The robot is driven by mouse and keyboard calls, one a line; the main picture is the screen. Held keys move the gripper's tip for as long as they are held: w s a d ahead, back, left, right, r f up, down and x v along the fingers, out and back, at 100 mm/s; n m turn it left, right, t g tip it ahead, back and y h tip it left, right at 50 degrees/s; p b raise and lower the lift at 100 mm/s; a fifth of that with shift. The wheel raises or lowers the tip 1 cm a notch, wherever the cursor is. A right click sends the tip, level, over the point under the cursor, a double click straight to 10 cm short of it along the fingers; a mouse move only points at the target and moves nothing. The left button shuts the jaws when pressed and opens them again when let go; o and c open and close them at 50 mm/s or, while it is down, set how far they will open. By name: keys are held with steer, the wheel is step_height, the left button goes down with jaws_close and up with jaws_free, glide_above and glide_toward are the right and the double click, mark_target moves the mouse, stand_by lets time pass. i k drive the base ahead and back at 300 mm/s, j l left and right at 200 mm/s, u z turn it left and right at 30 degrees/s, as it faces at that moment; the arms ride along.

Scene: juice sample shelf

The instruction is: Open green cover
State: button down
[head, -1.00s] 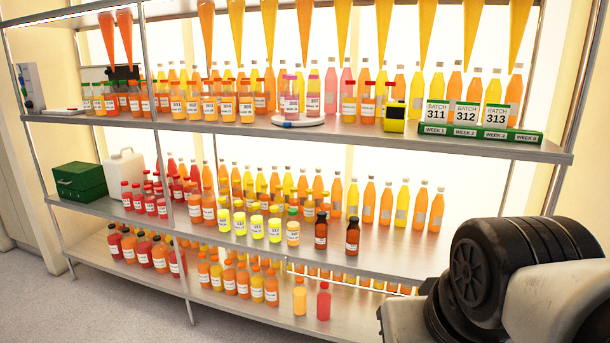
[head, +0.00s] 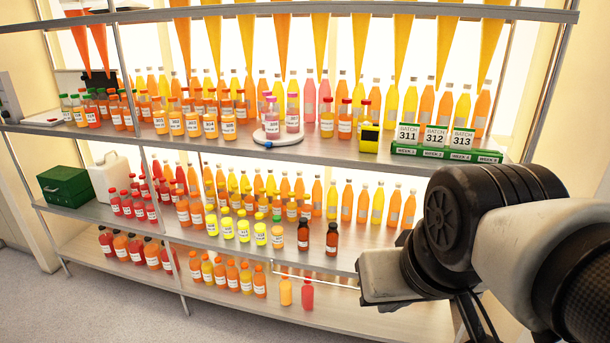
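A dark green box (head: 64,187) with a green lid (head: 62,172) stands at the left end of the middle shelf. The lid looks shut, and no inside of the box shows. A small bottle with a green cap (head: 277,232) stands in the front row of the same shelf, beside yellow-capped bottles. My arm fills the lower right, in front of the right part of the shelves and far from the green box. My gripper does not show, so I cannot see its fingers.
A white jug (head: 112,177) stands right of the green box, with red-capped bottles (head: 130,205) beyond it. Juice bottles crowd the shelves. A green batch stand (head: 445,153) and a white round scale (head: 278,137) are on the upper shelf. Bare floor (head: 90,310) lies at lower left.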

mark_target(67, 181)
steer(key=u, duration=1.65)
steer(key=i+u, duration=0.3)
steer(key=i, duration=0.45)
steer(key=i+u, duration=0.1)
steer(key=i, duration=1.5)
steer(key=i+j+z, duration=0.15)
steer(key=i, duration=1.4)
steer(key=i+z, duration=0.4)
steer(key=i, duration=0.4)
steer(key=i+j+z, duration=0.2)
steer(key=i+z, duration=0.2)
steer(key=i, duration=0.4)
